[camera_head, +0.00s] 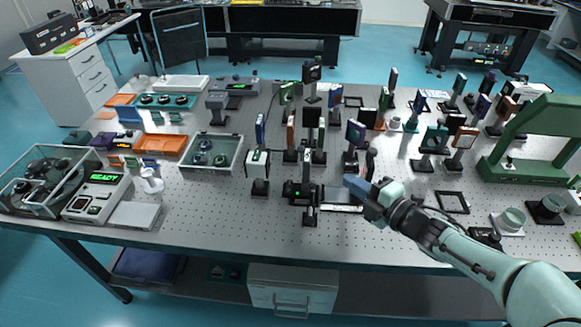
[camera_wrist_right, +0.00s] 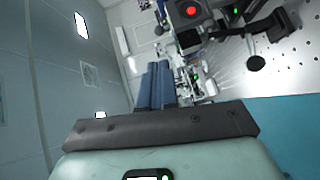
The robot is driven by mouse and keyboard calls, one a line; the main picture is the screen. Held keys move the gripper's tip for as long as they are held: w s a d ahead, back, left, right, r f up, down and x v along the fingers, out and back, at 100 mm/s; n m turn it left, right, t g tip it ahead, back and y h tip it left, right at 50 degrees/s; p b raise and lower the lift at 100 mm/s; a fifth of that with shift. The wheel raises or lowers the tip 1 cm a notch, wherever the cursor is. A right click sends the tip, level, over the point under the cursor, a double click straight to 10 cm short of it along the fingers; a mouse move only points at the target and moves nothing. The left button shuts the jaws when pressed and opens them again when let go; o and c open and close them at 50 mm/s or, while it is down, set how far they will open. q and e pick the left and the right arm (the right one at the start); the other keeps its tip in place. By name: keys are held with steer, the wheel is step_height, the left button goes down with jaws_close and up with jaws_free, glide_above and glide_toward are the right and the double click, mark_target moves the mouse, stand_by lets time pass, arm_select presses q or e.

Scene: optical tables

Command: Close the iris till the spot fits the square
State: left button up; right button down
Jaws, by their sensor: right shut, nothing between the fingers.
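My right gripper (camera_head: 352,186) reaches in from the lower right over the front middle of the optical table. Its blue fingers (camera_wrist_right: 157,84) are shut with nothing between them, to the right of a small black mount with a green light (camera_head: 298,191). Several post-mounted optics stand around there; I cannot tell for sure which one is the iris. In the right wrist view, a dark unit (camera_wrist_right: 191,14) with a round red spot stands at the top, beyond the fingertips. No square outline can be made out. My left gripper is not in view.
The perforated table (camera_head: 215,225) has clear room at its front left. Several posts with optics crowd the middle and right. A green arch frame (camera_head: 522,135) stands at the right. A box showing READY (camera_head: 98,195) and a glass-sided case (camera_head: 42,180) sit at the left.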

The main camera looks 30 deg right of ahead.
mark_target(304, 151)
arm_select(q)
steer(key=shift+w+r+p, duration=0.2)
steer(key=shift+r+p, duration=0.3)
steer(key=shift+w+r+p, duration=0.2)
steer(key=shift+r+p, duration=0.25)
steer(key=shift+p, duration=0.05)
arm_select(e)
steer(key=x, duration=1.4)
steer(key=shift+w, duration=0.1)
steer(key=w+p, duration=0.1)
steer(key=w+d+p, duration=0.1)
steer(key=w+g+p, duration=0.1)
steer(key=shift+w+d+r+m, duration=0.1)
steer(key=shift+d+r+m, duration=0.1)
steer(key=shift+d+m, duration=0.1)
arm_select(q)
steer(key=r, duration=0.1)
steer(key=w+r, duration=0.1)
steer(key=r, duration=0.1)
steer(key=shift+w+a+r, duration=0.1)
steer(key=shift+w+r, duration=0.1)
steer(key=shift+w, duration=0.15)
arm_select(e)
steer(key=shift+r, duration=0.2)
